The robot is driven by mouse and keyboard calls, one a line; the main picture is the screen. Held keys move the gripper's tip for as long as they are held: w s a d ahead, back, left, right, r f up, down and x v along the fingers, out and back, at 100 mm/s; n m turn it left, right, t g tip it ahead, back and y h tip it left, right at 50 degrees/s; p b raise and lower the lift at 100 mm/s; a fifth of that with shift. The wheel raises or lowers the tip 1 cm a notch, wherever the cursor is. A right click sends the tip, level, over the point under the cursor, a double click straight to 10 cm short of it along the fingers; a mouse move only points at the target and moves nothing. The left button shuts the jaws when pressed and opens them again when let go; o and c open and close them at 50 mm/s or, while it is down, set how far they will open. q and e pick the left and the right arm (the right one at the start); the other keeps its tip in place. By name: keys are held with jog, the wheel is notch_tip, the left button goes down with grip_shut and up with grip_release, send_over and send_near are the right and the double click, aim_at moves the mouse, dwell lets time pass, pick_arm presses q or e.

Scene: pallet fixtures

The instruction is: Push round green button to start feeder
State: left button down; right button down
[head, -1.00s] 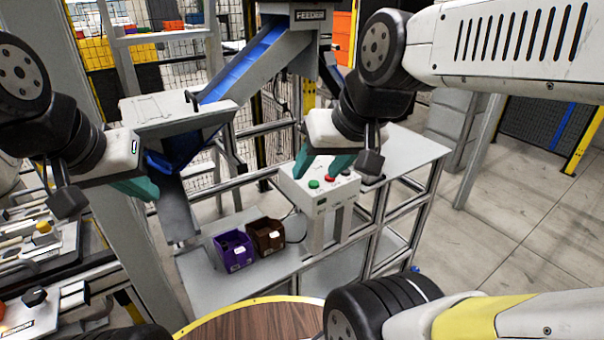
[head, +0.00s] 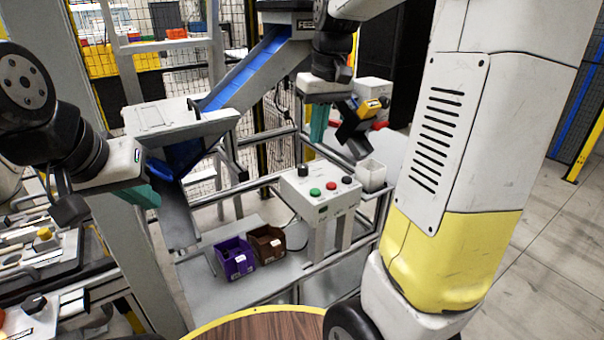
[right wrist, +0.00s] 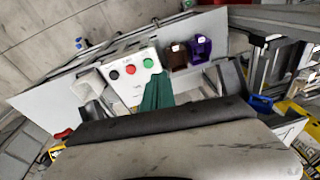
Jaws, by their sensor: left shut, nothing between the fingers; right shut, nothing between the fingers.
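The round green button (head: 315,192) is on the sloped top of a white control box (head: 322,207), beside a red button (head: 331,186) and a black one (head: 347,180). In the right wrist view the green button (right wrist: 148,63) shows just above the teal fingers. My right gripper (head: 318,123) is shut and empty, pointing down, above and behind the box in the head view, apart from the button. It also shows in the right wrist view (right wrist: 158,94). My left gripper (head: 143,196) is shut and empty at the left, near the feeder's chute (head: 178,218).
A purple bin (head: 234,258) and a brown bin (head: 267,244) stand on the lower shelf. A white open container (head: 372,174) is right of the box. The blue feeder conveyor (head: 245,72) slopes behind. A round wooden top (head: 262,326) is in front.

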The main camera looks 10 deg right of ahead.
jog(key=n+g+h, duration=0.1)
jog(key=g+h, duration=0.1)
send_over(315, 190)
jog(key=f, duration=0.2)
jog(key=w+f, duration=0.1)
jog(key=shift+a+f, duration=0.1)
jog(key=shift+a, duration=0.15)
jog(key=shift+y, duration=0.3)
jog(key=f, duration=1.4)
jog(key=shift+s+d, duration=0.2)
jog(key=shift+s, duration=0.2)
